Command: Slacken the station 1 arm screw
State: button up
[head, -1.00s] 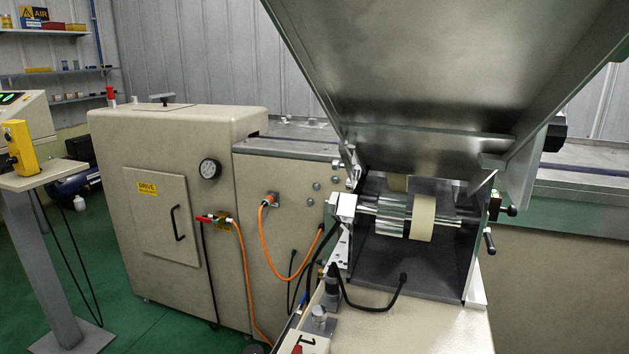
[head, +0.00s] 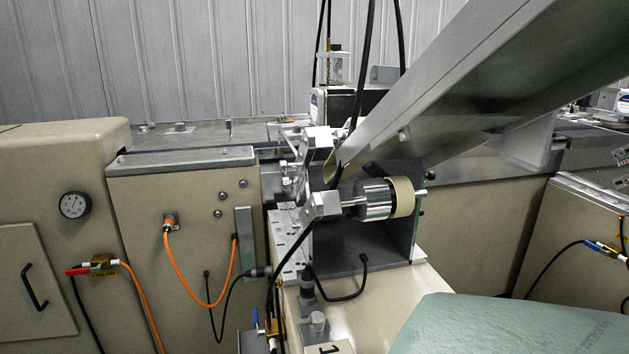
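The station labelled 1 (head: 330,348) stands near the middle of the head view. It has a dark box-shaped housing (head: 400,235). A ribbed metal roller (head: 375,200) and a cream roll (head: 402,196) sit on a horizontal shaft inside it. Bright metal bracket blocks (head: 327,205) stand at the shaft's left end, with more metal parts above. A small dark knob (head: 430,176) shows at the housing's right edge. I cannot tell which part is the arm screw. My gripper is not in view.
A sloping metal chute (head: 450,90) hangs over the station. Black cables (head: 360,90) drop from above, and an orange hose (head: 180,270) loops at left. A beige cabinet with a gauge (head: 74,205) stands further left. A smooth grey-green surface (head: 510,328) fills the lower right foreground.

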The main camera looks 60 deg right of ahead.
aim_at(286, 183)
jog(key=i+j+z, duration=0.1)
jog(key=z, duration=0.3)
jog(key=i+j+z, duration=0.1)
jog(key=z, duration=0.3)
jog(key=j+z, duration=0.4)
jog(key=i+j+z, duration=0.1)
jog(key=z, duration=0.3)
jog(key=j+z, duration=0.25)
jog(key=z, duration=0.15)
jog(key=j+u, duration=0.4)
jog(key=k+l, duration=0.05)
jog(key=l, duration=0.05)
